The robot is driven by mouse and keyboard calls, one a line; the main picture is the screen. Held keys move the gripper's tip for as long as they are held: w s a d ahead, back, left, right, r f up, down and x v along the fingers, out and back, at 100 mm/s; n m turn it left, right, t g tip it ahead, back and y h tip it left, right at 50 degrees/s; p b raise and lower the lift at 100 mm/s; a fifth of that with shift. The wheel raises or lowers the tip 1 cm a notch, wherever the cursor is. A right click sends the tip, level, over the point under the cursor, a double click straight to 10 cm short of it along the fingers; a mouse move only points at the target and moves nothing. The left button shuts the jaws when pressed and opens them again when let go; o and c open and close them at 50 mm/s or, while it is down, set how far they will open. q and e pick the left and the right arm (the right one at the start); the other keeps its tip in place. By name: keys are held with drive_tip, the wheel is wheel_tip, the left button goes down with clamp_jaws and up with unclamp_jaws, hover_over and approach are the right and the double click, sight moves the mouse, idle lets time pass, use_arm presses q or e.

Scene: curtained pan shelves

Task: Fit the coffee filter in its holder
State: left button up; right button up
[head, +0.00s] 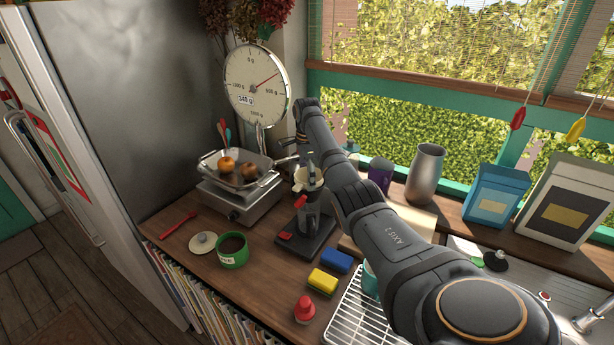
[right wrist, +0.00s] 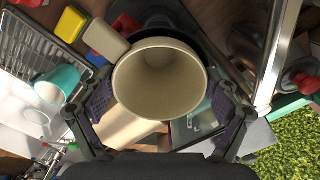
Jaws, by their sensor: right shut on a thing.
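The coffee filter is a cream, round, open cup (right wrist: 158,85); I look down into its mouth in the right wrist view. It also shows as a cream shape (head: 308,180) in the head view, at the top of the dark coffee stand. My right gripper (head: 306,163) is shut on the filter, with a finger on each side of it. The coffee stand (head: 304,240) has a dark base and red parts. Dark parts show behind the filter in the wrist view; I cannot tell whether it is seated in its holder. My left gripper is not in view.
A pan with round fruit (head: 238,166) sits on the scale left of the stand. A green tin (head: 232,252), yellow sponge (head: 322,281), blue sponge (head: 337,261) and red-topped item (head: 304,309) stand in front. A wire rack (head: 362,315) lies at front right.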

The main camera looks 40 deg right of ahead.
drive_tip(key=shift+f, duration=0.1)
drive_tip(key=o, duration=0.8)
drive_tip(key=shift+o, duration=0.2)
wheel_tip(320, 180, up, 7)
drive_tip(key=shift+r, duration=0.2)
idle(0.4)
